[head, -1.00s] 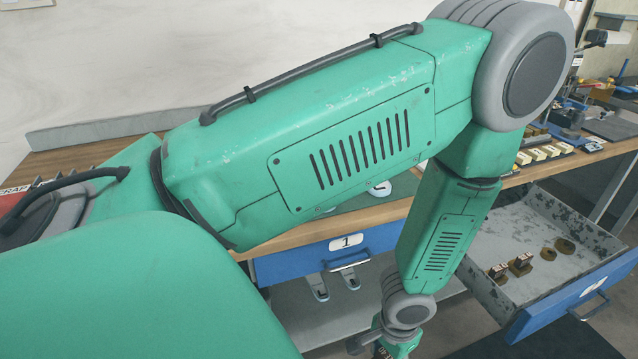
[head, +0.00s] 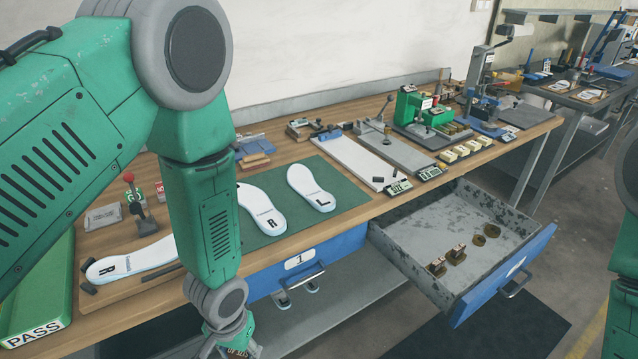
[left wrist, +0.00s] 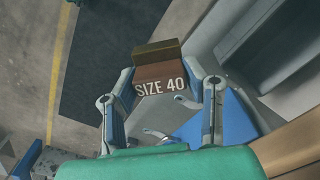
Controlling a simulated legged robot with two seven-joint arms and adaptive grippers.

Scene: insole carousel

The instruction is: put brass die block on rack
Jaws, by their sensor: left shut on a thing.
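The brass die block (left wrist: 158,72), with a brown face marked SIZE 40, is between the fingers of my left gripper (left wrist: 165,84) in the left wrist view. The gripper is shut on it and holds it above the floor. In the head view my left gripper (head: 232,347) is low at the bottom edge, in front of the bench; the block is not clear there. A low dark holder with brass-coloured pieces (head: 455,129) stands beside the green press at the back of the bench; I cannot tell whether it is the rack. My right gripper is out of view.
An open blue-fronted drawer (head: 408,262) juts from the bench with several brass-coloured pieces inside. The wooden bench (head: 283,160) carries a green mat (head: 340,188), white insoles, a green press (head: 420,112) and cream blocks (head: 467,150). My right arm shows at the right edge.

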